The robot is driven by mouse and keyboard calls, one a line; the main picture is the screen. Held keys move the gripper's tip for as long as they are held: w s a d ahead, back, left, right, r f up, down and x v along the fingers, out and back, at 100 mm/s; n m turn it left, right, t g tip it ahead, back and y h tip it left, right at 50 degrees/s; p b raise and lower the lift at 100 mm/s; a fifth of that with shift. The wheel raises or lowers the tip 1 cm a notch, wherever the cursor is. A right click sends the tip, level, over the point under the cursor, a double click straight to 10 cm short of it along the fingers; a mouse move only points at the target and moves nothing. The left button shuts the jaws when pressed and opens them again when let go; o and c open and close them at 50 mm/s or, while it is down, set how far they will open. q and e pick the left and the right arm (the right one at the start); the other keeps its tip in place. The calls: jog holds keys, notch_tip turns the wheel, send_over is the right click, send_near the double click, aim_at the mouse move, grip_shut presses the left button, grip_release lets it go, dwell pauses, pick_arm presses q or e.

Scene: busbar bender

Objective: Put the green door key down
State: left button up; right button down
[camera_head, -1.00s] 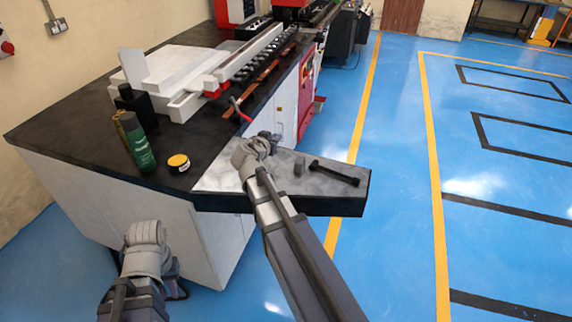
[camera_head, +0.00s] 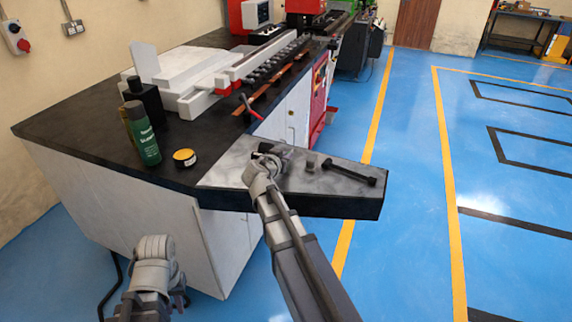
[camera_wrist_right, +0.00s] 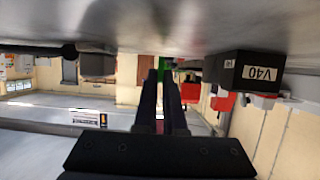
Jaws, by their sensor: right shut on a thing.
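My right gripper (camera_head: 268,158) is at the light metal plate (camera_head: 225,172) on the front corner of the bench, close over its surface. In the right wrist view its two dark fingers (camera_wrist_right: 161,90) are close together. A small bit of green (camera_wrist_right: 167,75) shows at the fingertips, which fits the green door key; most of it is hidden by the fingers. In the head view I cannot make out the key. My left gripper (camera_head: 180,299) hangs low in front of the bench; its fingers are too hidden to read.
On the plate, right of my right gripper, are a small grey block (camera_head: 311,166) and a black T-shaped bar (camera_head: 350,172). A block marked V40 (camera_wrist_right: 252,72) is near the fingers.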

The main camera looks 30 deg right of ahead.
pick_arm(q)
jog(key=shift+f, duration=0.3)
pick_arm(e)
jog(key=shift+f, duration=0.35)
jog(key=shift+f, duration=0.25)
jog(key=shift+s+a+f+b, duration=0.1)
jog(key=shift+s+f+b, duration=0.1)
jog(key=shift+b, duration=0.3)
jog(key=c, duration=1.2)
grip_release()
jog(key=shift+w+f, duration=0.1)
jog(key=shift+w, duration=0.1)
pick_arm(q)
jog(key=shift+f, duration=0.45)
pick_arm(e)
jog(key=shift+o, duration=1)
